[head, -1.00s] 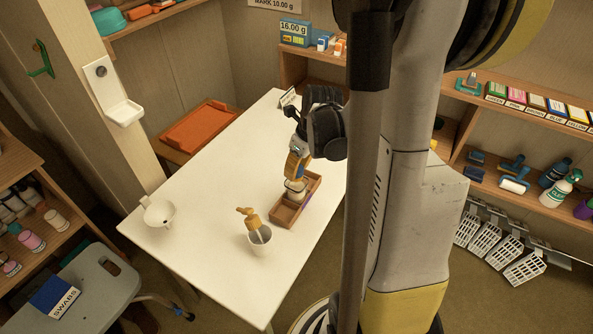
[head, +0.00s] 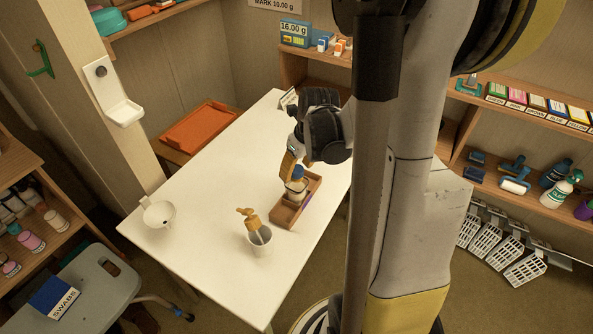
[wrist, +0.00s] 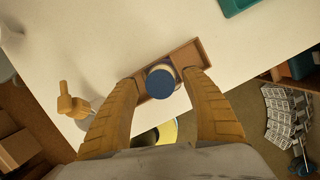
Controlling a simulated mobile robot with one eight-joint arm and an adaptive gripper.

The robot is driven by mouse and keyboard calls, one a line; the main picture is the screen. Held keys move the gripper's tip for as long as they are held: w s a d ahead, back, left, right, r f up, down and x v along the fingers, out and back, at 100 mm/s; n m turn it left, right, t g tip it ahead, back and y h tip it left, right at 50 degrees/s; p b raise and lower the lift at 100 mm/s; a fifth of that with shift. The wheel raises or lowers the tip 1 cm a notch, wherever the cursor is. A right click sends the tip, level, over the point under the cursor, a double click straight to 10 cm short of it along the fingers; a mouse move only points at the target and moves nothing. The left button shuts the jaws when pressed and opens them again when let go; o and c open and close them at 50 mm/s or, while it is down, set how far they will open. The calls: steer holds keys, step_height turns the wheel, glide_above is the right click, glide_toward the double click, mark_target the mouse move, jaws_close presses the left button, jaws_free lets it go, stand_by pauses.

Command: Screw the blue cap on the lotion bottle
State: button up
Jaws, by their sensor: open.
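The lotion bottle (head: 295,187) is pale and stands upright in the wooden tray (head: 284,214) on the white table. The blue cap (head: 298,171) sits on top of it; how far it is threaded cannot be told. In the wrist view the blue cap (wrist: 161,78) hides most of the bottle from above. My gripper (head: 291,164) is open at the bottle's top. In the wrist view its two yellow fingers (wrist: 160,82) are spread wide, one on each side of the cap, with gaps between.
A white funnel-like cup (head: 159,214) is at the table's left edge. The table's middle left is clear. An orange tray (head: 199,132) lies beyond the table.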

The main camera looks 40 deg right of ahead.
steer(key=v, duration=1.1)
steer(key=shift+r, duration=0.4)
steer(key=shift+s, duration=0.15)
